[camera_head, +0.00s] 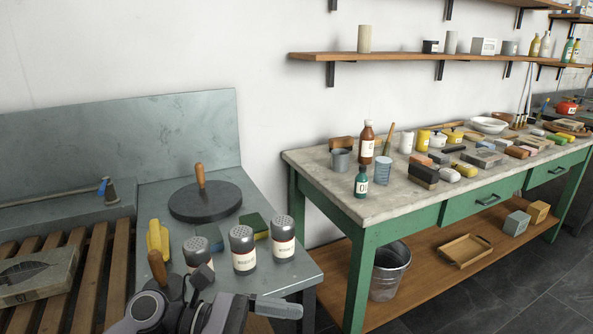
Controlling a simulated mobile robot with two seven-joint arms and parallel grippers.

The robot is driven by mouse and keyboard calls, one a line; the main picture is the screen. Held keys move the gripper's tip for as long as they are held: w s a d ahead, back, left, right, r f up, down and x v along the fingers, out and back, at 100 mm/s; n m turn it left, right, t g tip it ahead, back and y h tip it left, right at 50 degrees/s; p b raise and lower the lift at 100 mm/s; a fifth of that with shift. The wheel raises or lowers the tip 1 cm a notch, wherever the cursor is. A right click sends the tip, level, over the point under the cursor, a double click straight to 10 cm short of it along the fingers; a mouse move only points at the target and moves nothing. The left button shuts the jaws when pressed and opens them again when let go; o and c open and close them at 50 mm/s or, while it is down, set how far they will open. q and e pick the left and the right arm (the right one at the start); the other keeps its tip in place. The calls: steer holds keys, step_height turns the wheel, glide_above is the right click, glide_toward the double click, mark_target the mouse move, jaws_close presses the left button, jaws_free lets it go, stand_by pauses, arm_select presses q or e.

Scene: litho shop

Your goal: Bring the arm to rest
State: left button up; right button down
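Part of one of my arms, dark and light grey, shows at the bottom edge, left of centre; I take it for my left arm, with its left gripper (240,312) low in front of the near table. Its fingers are not clearly shown, so I cannot tell whether they are open or shut. A wooden handle (157,268) rises just behind the arm, its lower end hidden; I cannot tell whether it is held. Three labelled shakers stand close beyond the arm: left (196,252), middle (242,250) and right (283,238). My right gripper is not in view.
A dark round disc (205,203) with a wooden handle and a yellow object (158,240) are on the grey table (155,200). A slatted wooden rack (95,275) is at left. A crowded green workbench (410,225) stands right, with a metal bucket (390,272) below.

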arm_select(q)
steer(key=w+a+f+n+t+y, duration=0.1)
steer(key=a+n+t, duration=0.2)
steer(key=n+t, duration=0.85)
steer(key=w+a+f+n+t+y, duration=0.15)
steer(key=a+n+t, duration=0.35)
steer(key=n, duration=1.2)
steer(key=s+a+f+n+y, duration=0.3)
steer(key=a+f+n+y, duration=0.3)
steer(key=f+n+y, duration=0.75)
steer(key=s+a+f+n+g+h, duration=0.1)
steer(key=s+a+f+n+g, duration=0.3)
steer(key=s+f+n, duration=0.5)
steer(key=shift+s+n+h, duration=0.3)
steer(key=shift+s+n, duration=0.45)
steer(key=shift+n, duration=0.15)
steer(key=shift+g, duration=0.25)
